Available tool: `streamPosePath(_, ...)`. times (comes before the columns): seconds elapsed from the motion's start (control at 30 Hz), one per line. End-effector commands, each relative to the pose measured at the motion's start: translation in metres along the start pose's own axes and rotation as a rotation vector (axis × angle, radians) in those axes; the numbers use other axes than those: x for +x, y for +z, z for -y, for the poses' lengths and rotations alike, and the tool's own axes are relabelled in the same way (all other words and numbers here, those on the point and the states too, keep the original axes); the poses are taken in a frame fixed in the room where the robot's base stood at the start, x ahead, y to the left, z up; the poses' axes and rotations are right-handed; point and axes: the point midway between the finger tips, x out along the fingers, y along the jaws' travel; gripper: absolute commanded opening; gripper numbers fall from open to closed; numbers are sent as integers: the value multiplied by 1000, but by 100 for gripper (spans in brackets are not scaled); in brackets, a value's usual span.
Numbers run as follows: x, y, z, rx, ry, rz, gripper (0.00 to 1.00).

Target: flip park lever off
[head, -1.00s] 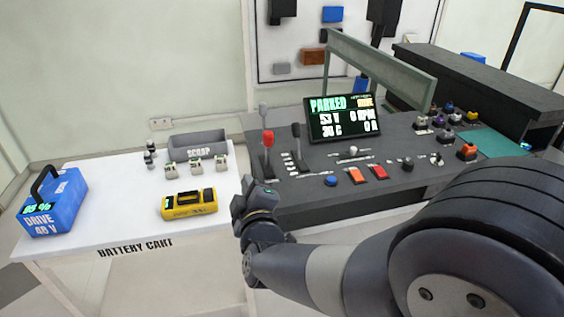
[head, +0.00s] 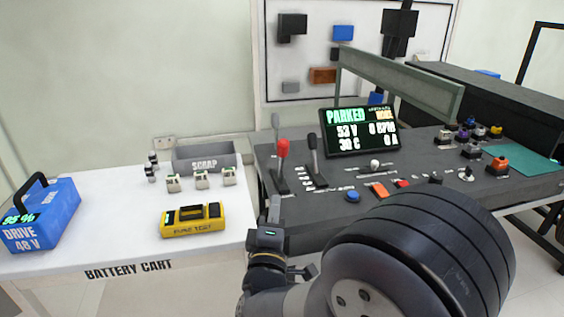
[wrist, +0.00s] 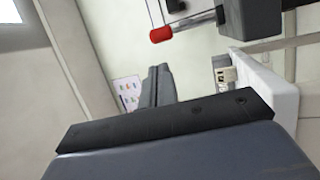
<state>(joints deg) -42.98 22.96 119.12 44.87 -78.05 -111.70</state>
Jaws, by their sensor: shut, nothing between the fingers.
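A lever with a red knob (head: 283,149) stands at the left end of the dark console (head: 330,213). I cannot read which label marks the park lever. The console screen (head: 360,130) reads "PARKED". My gripper (head: 272,203) is shut and empty, in front of the red-knobbed lever and apart from it in the picture. In the wrist view the shut fingers (wrist: 158,84) point up the frame, and the red knob (wrist: 162,34) is above them.
The white battery cart (head: 110,215) at left carries a blue battery (head: 38,218), a yellow tester (head: 193,220) and a scrap bin (head: 207,157). Several knobs and buttons stand on the console's right side. A grey rail (head: 395,82) rises behind the screen.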

Motion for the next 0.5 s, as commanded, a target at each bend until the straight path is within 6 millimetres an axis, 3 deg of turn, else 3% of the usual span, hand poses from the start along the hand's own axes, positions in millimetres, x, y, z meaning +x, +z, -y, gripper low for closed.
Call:
streamPosePath(0.17,13,1,0,1,0,3,0)
streamPosePath(0.5,82,2,1,2,1,4,0)
